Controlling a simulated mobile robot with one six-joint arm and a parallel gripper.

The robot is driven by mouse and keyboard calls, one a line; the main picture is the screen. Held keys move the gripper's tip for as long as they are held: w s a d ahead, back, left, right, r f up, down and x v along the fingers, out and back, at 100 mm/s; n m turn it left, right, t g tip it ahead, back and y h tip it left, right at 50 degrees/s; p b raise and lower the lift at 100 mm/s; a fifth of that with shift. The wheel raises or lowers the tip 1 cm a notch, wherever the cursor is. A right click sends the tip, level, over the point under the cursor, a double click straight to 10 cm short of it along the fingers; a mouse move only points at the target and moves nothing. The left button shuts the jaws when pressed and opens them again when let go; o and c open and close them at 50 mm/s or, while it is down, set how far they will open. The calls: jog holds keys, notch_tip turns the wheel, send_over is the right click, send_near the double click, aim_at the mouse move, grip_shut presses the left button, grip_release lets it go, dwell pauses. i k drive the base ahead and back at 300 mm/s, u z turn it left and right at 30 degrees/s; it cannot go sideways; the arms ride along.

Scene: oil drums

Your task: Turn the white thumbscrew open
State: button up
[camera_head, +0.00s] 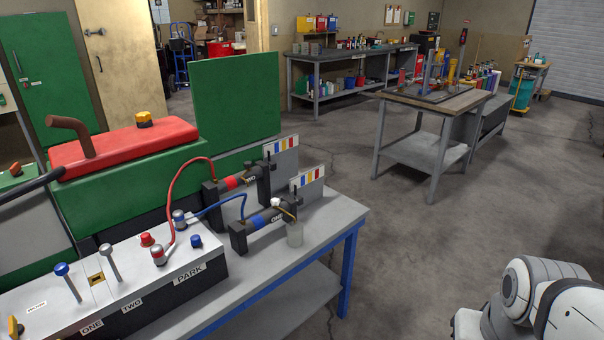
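My gripper is out of view. Only white and grey links of my arm show at the lower right, well apart from the bench.
Red and blue hoses link the units to a control box (120,285) with levers. The grey bench (335,212) has bare top at its right end. Open floor lies right of it.

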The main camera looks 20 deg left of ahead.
aim_at(274, 201)
jog(key=u, duration=0.65)
jog(key=i, duration=1.4)
jog(key=u, duration=0.3)
